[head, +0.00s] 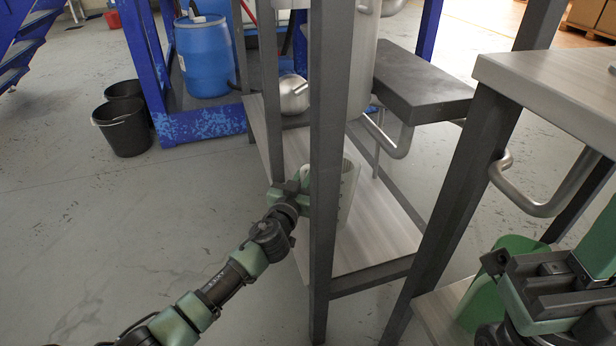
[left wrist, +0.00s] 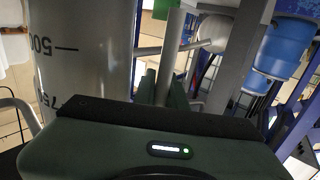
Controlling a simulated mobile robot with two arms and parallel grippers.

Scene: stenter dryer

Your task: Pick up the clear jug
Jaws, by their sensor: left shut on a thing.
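The clear jug (head: 349,190) stands on the low wooden shelf, partly hidden by a grey post in the head view. Its whitish wall with upside-down black measuring marks fills the left of the left wrist view (left wrist: 82,50). My left gripper (head: 303,190) is at the jug's left side, just behind the post, and is shut on the jug. Its fingers (left wrist: 166,85) show beside the jug wall in the wrist view; the exact grasp point is hidden.
The grey post (head: 327,150) stands right in front of the jug. A steel pipe handle (head: 388,138) and a dark slab (head: 420,85) are above and right. A round metal vessel (head: 293,94) is behind. Blue barrel (head: 203,55) and black buckets (head: 124,125) stand left.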

